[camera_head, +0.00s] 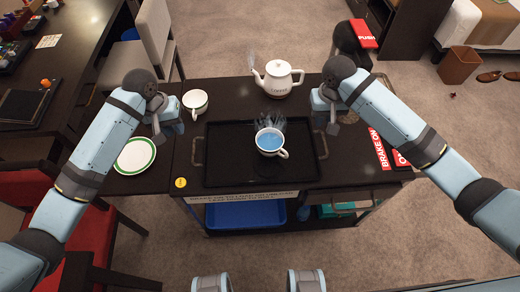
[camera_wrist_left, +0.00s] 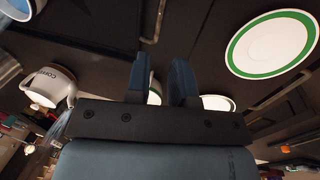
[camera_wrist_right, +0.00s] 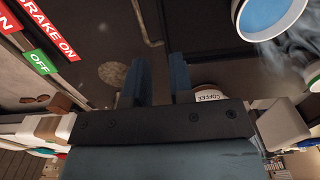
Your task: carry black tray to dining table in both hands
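The black tray (camera_head: 222,165) lies flat on the dark cart (camera_head: 240,98), with a metal handle at each short side: the left handle (camera_head: 197,152) and the right handle (camera_head: 322,146). A white cup of steaming blue liquid (camera_head: 270,143) stands on the tray. My left gripper (camera_head: 160,133) is open and empty, left of the left handle and apart from it. The left wrist view shows a gap between its fingers (camera_wrist_left: 160,85). My right gripper (camera_head: 328,122) is open and empty near the right handle, apart from it; its fingers (camera_wrist_right: 160,82) are spread.
A white coffee pot (camera_head: 278,80) stands behind the tray; a white cup (camera_head: 195,103) and a green-rimmed plate (camera_head: 135,155) are at left. The dark table (camera_head: 75,48) at upper left holds several items. Chairs (camera_head: 155,35) and a red seat (camera_head: 90,220) flank it. Floor is open behind the cart.

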